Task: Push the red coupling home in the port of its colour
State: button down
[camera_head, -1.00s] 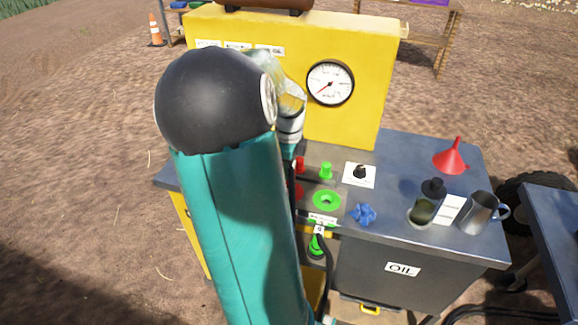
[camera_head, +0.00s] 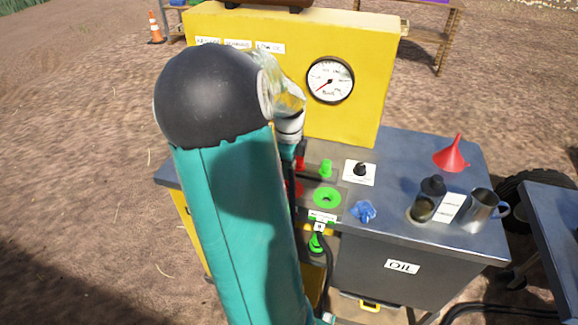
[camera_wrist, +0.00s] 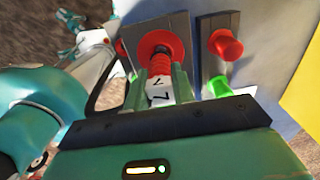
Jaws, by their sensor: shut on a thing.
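In the wrist view my gripper (camera_wrist: 161,88) is shut on the red coupling (camera_wrist: 160,66), a ribbed red piece with a white tag marked 7. The coupling's front end is at the red ring port (camera_wrist: 147,41) on a dark plate and overlaps it in the picture. I cannot tell how deep it sits. In the head view my arm hides the gripper and coupling; only a part of the red port (camera_head: 294,188) shows beside it.
A red knob (camera_wrist: 226,46) stands close right of the port, with a green knob (camera_wrist: 219,87) near my finger. The yellow gauge panel (camera_head: 240,75) rises behind.

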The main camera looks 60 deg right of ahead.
jog(key=shift+f, duration=1.3)
dwell(3.8)
jog(key=c, duration=0.7)
grip_release()
jog(key=shift+r, duration=0.1)
jog(key=shift+r, duration=3.45)
